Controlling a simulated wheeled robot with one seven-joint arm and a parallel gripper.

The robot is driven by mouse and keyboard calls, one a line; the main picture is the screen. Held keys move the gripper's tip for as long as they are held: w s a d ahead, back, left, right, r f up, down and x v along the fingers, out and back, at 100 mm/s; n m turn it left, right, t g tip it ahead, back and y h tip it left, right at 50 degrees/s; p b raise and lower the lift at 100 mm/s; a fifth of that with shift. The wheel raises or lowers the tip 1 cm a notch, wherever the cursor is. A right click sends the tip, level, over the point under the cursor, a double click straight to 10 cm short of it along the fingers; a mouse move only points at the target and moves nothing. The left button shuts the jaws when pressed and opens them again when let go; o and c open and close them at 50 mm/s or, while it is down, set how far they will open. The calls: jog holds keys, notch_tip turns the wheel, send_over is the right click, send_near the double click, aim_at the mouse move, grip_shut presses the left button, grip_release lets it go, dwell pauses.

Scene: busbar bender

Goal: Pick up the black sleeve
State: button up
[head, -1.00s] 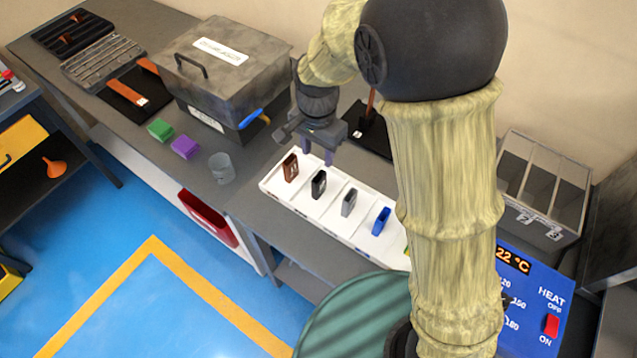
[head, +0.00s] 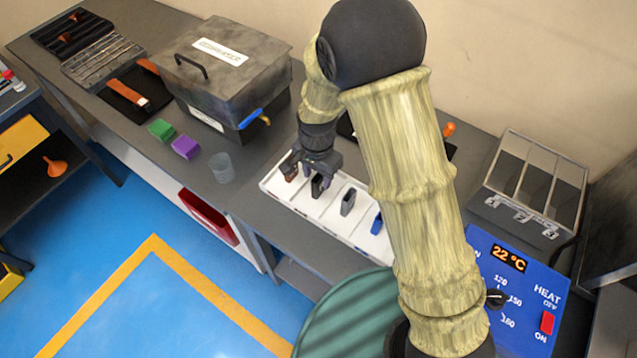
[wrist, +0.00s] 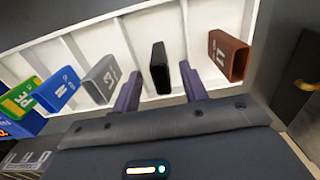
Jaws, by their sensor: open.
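The black sleeve (wrist: 159,68) stands upright in its compartment of the white divided tray (wrist: 218,17). In the head view the black sleeve (head: 317,186) is partly hidden by my gripper (head: 311,177). In the wrist view my gripper (wrist: 160,90) is open, with one finger on each side of the black sleeve and a visible gap to each. Whether the fingers are low enough to overlap the sleeve in depth is hard to tell.
A brown sleeve (wrist: 228,55) stands close to the right finger in the wrist view. A grey sleeve (wrist: 101,78) stands left of the left finger, then a blue sleeve (wrist: 56,90) and a green-yellow one (wrist: 19,99). A grey lidded box (head: 222,75) stands behind left.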

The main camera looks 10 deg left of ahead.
aim_at(319, 184)
jog(key=f, duration=0.1)
jog(key=f+p, duration=0.1)
jog(key=f, duration=0.2)
jog(key=shift+w+d, duration=0.1)
jog(key=shift+w, duration=0.25)
jog(key=shift+f, duration=0.5)
jog(key=shift+s, duration=0.15)
grip_shut()
